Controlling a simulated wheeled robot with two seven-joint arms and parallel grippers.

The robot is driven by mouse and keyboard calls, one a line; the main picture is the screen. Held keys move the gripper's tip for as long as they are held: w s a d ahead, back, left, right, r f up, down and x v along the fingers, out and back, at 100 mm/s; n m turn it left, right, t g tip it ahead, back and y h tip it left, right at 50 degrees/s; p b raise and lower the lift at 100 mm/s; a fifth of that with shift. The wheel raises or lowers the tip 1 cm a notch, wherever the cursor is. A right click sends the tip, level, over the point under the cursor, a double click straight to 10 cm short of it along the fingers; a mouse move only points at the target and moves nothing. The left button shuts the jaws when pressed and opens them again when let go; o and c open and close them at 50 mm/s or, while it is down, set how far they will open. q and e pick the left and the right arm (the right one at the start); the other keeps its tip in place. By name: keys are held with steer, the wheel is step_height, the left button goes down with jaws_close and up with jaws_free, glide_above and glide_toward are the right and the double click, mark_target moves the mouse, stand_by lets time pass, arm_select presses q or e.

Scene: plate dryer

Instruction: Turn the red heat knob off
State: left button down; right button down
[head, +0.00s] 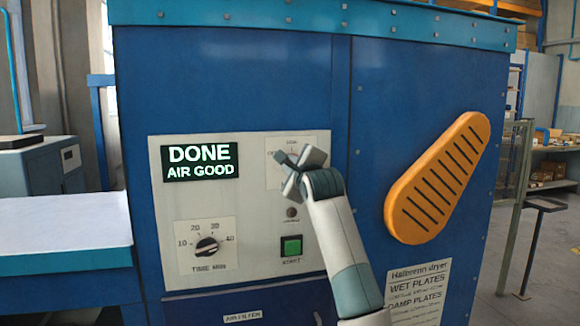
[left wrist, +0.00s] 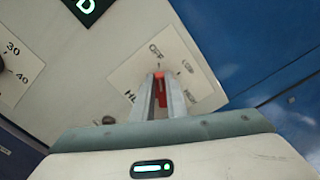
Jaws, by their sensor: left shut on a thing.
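The red heat knob (left wrist: 160,88) shows between my left gripper's fingers in the left wrist view. My left gripper (left wrist: 162,84) is shut on it. In the head view the same gripper (head: 290,163) covers the knob and much of its white dial plate (head: 275,179). The visible red face lies lengthwise between the fingers, toward the top of the picture near OFF. Its exact pointer setting I cannot tell. My right gripper is not in view.
The panel carries a lit display (head: 199,161) reading DONE, AIR GOOD, a black timer knob (head: 207,246) and a green START button (head: 291,246). A small dark round fitting (head: 292,212) sits above the button. An orange slotted cover (head: 437,180) stands out at right on the blue dryer (head: 240,80).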

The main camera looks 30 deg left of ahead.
arm_select(q)
steer(key=c, duration=1.8)
jaws_free()
steer(key=shift+o, duration=0.2)
